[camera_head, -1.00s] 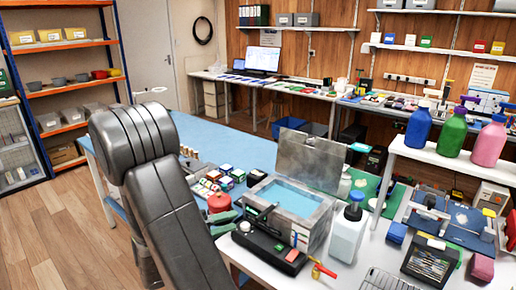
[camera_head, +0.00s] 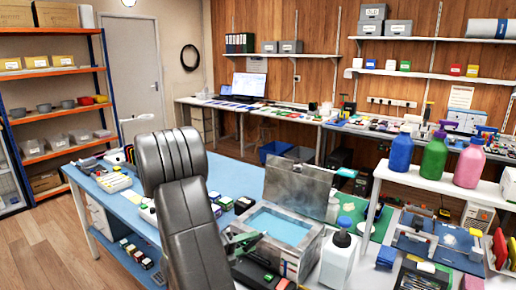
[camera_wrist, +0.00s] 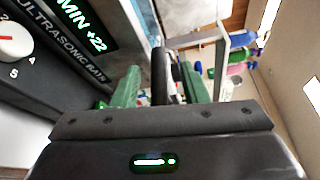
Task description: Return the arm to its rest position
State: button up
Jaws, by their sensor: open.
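My arm rises in the middle of the head view, with its thick dark grey links bent at a joint. My gripper (camera_head: 243,243) shows as a small green and dark shape at the left front of the ultrasonic bath, partly behind my arm. In the wrist view its two green fingers (camera_wrist: 160,88) are apart. A dark upright thing (camera_wrist: 161,72) shows between or beyond them; I cannot tell what it is. The ultrasonic bath (camera_head: 300,262) is a metal tank of blue liquid with its lid (camera_head: 298,183) raised. Its lettered panel (camera_wrist: 62,38) is close by in the wrist view.
A white bottle (camera_head: 338,262) stands right of the bath. Several small boxes (camera_head: 243,204) lie on the blue bench (camera_head: 222,170) behind my arm. Blue, green and pink bottles (camera_head: 434,158) stand on a raised white shelf at right. Open floor (camera_head: 50,240) lies at left.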

jog(key=shift+x, duration=1.1)
